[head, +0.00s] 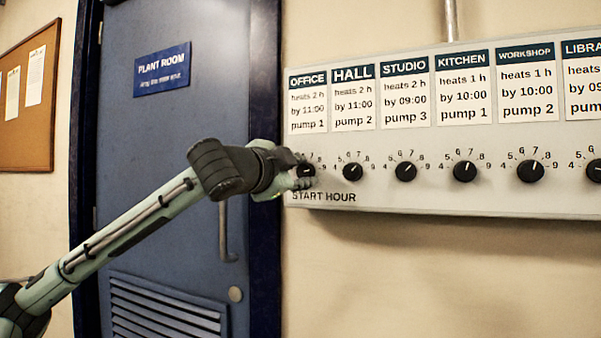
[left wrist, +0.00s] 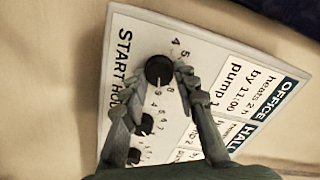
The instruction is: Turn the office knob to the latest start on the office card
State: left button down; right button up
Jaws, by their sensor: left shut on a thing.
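The office card (head: 307,103) is at the panel's left end and reads "heats 2 h, by 11:00, pump 1"; it also shows sideways in the left wrist view (left wrist: 245,80). The office knob (left wrist: 158,70) is round and black below that card, with a printed hour scale around it. Its white mark appears to lie near the 9. In the head view the office knob (head: 307,170) is partly covered by my left gripper (head: 302,174). The left gripper is shut on the knob, with one finger on each side. My right gripper is not in view.
The white panel (head: 400,198) carries a row of similar knobs and cards; the hall knob (head: 352,171) is close to the right of my gripper. A blue plant room door (head: 170,220) with a handle is at the left. The wall below the panel is clear.

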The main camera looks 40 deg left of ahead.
pick_arm(q)
jog(key=c, duration=1.2)
grip_release()
jog(key=shift+o, duration=0.2)
jog(key=v, duration=1.2)
jog(key=shift+r, duration=0.1)
jog(key=shift+s, duration=0.1)
